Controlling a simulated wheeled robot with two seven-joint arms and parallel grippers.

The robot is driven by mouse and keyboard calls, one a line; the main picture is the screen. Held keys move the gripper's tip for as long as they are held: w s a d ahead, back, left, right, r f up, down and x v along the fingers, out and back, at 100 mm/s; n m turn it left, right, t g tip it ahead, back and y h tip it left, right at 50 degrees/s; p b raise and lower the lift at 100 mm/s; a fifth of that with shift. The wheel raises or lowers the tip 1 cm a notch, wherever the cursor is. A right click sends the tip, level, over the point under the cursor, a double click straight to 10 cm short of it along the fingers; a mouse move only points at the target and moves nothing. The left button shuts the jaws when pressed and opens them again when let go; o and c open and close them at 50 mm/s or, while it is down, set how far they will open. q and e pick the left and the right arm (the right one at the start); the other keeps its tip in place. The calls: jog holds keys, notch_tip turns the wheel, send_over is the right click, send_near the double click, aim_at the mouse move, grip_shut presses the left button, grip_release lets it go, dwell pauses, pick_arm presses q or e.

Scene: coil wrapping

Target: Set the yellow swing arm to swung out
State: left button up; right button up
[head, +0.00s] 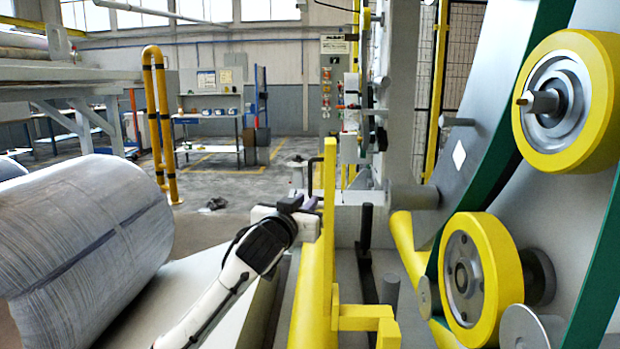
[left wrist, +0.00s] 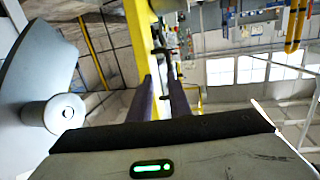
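The yellow swing arm (head: 329,215) is a tall upright yellow bar in the middle of the head view, with a black bent handle (head: 311,172) on its left side. In the left wrist view the yellow bar (left wrist: 141,35) runs down from the top, with dark handle parts (left wrist: 164,52) beside it. My left gripper (head: 302,204) is just left of the bar, below the handle. In the left wrist view its two dark fingers (left wrist: 160,98) are apart, with yellow showing between them. Whether they touch the bar cannot be told. My right gripper is not in view.
A large grey coil (head: 85,245) lies at the left. Yellow-rimmed rollers (head: 480,270) and a big grey ring (head: 470,150) with green edges fill the right. A black post (head: 366,228) stands right of the bar. Open floor lies beyond.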

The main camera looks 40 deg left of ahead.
aim_at(310, 176)
pick_arm(q)
jog(key=shift+n+y, duration=0.4)
jog(key=w+a+r, duration=0.1)
jog(key=w+a, duration=0.1)
jog(key=w+a+r, duration=0.1)
jog(key=w+a, duration=0.1)
jog(key=w, duration=0.1)
jog(key=w+a+r, duration=0.1)
jog(key=w+a, duration=0.1)
jog(key=shift+w+r+p, duration=0.15)
jog(key=shift+p, duration=0.25)
jog(key=shift+w+a, duration=0.25)
jog(key=shift+w, duration=0.45)
grip_shut()
